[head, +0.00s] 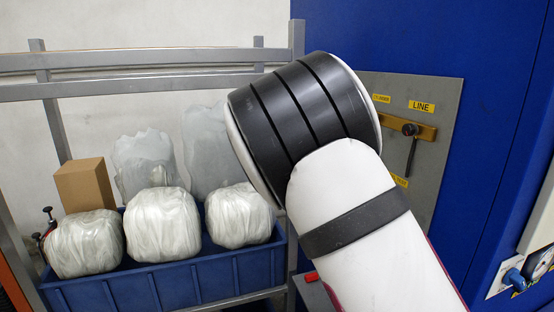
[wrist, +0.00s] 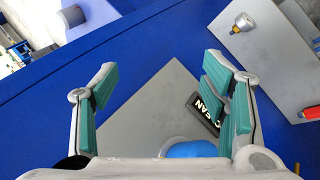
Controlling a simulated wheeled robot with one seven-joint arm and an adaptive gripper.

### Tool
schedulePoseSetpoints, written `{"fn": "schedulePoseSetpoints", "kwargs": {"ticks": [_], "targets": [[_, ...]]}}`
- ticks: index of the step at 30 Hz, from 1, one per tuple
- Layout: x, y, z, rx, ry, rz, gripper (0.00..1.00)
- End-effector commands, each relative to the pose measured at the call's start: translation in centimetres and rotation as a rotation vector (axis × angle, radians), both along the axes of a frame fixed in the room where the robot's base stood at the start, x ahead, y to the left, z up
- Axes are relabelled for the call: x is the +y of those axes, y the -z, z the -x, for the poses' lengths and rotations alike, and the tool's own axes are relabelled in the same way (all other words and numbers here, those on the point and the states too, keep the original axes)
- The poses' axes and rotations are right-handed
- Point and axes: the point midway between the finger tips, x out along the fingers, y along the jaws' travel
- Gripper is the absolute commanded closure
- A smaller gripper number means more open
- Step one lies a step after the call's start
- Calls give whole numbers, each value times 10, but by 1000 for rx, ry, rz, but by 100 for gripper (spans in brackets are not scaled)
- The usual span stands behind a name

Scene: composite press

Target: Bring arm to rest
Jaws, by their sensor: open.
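My gripper (wrist: 159,66) shows in the wrist view with its two teal-padded fingers spread wide. Nothing is between the fingers. Past them are a blue surface (wrist: 145,48) and a grey plate (wrist: 150,98) with a dark label, partly hidden by the right finger. A blue rounded part (wrist: 192,149) sits low in that view, close to the gripper's base. In the head view my white arm with its black-banded joint is raised across the middle right; the gripper itself does not show there.
A blue crate (head: 175,288) with several wrapped bundles (head: 162,224) and a cardboard box (head: 84,185) stands at left by a grey metal frame (head: 150,87). Behind my arm is a blue machine wall (head: 490,90) with a grey panel and lever (head: 411,150).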

Motion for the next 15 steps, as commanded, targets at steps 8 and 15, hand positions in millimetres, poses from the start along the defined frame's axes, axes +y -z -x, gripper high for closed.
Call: {"fn": "schedulePoseSetpoints", "kwargs": {"ticks": [8, 15], "targets": [[6, -37, 24, -10, -70, -317, 33], [12, -80, 48, -86, -201, -515, 33]]}}
